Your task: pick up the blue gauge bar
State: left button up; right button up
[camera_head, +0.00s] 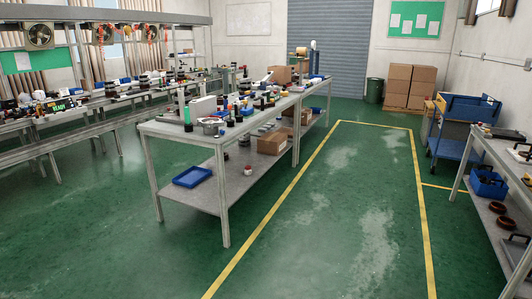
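I cannot make out a blue gauge bar for certain in the head view. The long grey workbench (165,130) in the middle carries many small parts, too small to tell apart. A small blue item (316,109) lies toward its far right end. A green upright cylinder (187,117) stands near its front left part. Neither of my grippers is in view.
A blue tray (192,177) and a cardboard box (271,143) are on the workbench's lower shelf. A blue cart (462,125) and a side bench with a blue bin (487,184) stand at right. The green floor between yellow lines is clear.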

aim_at(248, 93)
jog(key=i+z, duration=0.4)
jog(key=i, duration=3.1)
jog(key=i+l+u, duration=0.1)
jog(key=i+u, duration=0.2)
jog(key=i, duration=0.25)
jog(key=i+l+u, duration=0.2)
jog(key=i+u, duration=0.15)
jog(key=i, duration=0.15)
jog(key=i+l+u, duration=0.3)
jog(key=i, duration=0.2)
jog(key=i+l+u, duration=0.1)
jog(key=i+l, duration=0.35)
jog(key=l, duration=0.15)
jog(key=i+l+u, duration=0.15)
jog(key=l, duration=0.2)
jog(key=i+l+u, duration=0.1)
jog(key=i+l, duration=0.3)
jog(key=l, duration=0.3)
jog(key=i+l+u, duration=0.15)
jog(key=l, duration=0.2)
jog(key=i, duration=0.05)
